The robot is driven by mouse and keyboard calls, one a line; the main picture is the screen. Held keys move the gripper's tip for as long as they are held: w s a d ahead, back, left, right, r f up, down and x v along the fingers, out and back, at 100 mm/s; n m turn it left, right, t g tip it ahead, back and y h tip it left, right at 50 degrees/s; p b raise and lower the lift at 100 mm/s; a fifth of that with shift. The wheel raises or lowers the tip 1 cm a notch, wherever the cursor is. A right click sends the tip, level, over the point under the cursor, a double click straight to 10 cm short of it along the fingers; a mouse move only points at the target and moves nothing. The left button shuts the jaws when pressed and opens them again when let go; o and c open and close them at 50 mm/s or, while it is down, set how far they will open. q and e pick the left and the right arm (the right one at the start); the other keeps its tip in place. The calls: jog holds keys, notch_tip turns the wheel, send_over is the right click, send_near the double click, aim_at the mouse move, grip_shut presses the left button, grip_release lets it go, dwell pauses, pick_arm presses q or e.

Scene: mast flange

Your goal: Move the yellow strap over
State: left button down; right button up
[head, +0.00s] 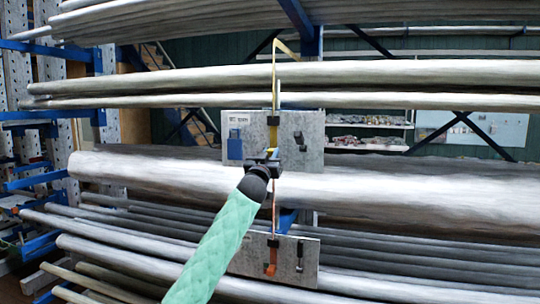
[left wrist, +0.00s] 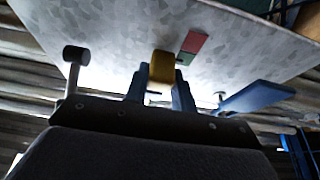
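The yellow strap (head: 275,75) hangs from a bent top end, passes in front of the upper pipes and runs down over the upper grey plate (head: 309,157). My left gripper (head: 264,160) is at the lower part of this plate, at the strap's lower yellow end. In the left wrist view, a yellow end piece (left wrist: 162,67) sits between the blue fingers of my left gripper (left wrist: 161,90), which close in on both its sides. The gripper hides part of the strap in the head view. My right gripper is not in view.
The upper plate carries a blue part (head: 235,145) and dark fittings. Below, an orange-red strap (head: 274,210) runs to a lower plate (head: 249,262). Long pipes (head: 420,190) lie across the rack. A blue upright (head: 312,40) stands behind the plates.

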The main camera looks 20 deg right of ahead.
aim_at(274, 128)
pick_arm(q)
notch_tip(274, 128, up, 6)
jog(key=shift+r, duration=0.3)
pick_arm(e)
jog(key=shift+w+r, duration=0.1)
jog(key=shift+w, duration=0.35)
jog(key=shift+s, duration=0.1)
pick_arm(q)
jog(key=c, duration=1.2)
grip_release()
jog(key=shift+o, duration=0.2)
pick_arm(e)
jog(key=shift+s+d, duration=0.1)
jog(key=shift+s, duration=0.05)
pick_arm(q)
jog(key=shift+f, duration=0.1)
